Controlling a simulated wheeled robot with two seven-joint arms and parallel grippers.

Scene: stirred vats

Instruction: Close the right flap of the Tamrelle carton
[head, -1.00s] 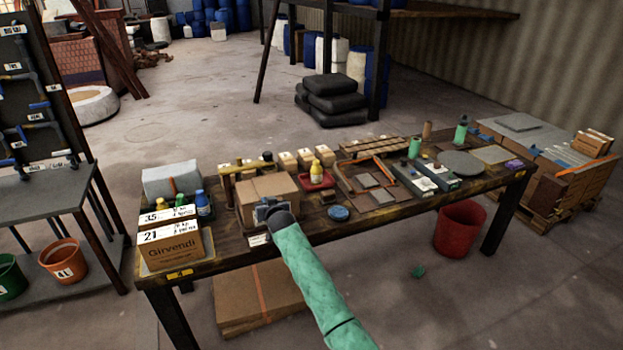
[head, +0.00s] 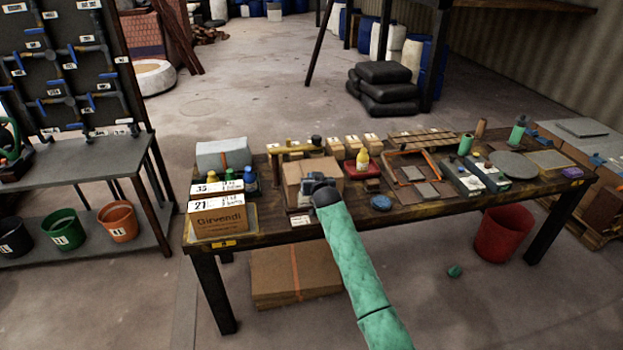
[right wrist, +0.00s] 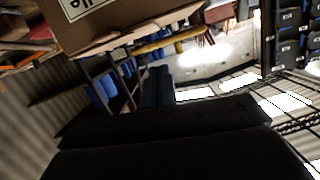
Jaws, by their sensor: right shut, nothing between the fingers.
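A brown carton (head: 293,172) stands on the workbench, left of its middle; no name on it is readable in the head view. In the right wrist view, a carton wall (right wrist: 130,18) with part of a white label fills the top edge. My right gripper (head: 312,184) is shut and empty, at the carton's front right, covering part of it. Its dark fingers (right wrist: 170,135) show in the wrist view. I cannot tell whether it touches the carton. The carton's top looks mostly flat; the right flap's position is unclear. My left gripper is out of view.
A Girvendi carton (head: 219,220) and small bottles stand left of the carton. A yellow bottle (head: 362,159) on a red tray (head: 372,170) and a blue disc (head: 381,202) are to its right. A yellow-brown bar stands behind it. A red bucket (head: 503,233) is on the floor.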

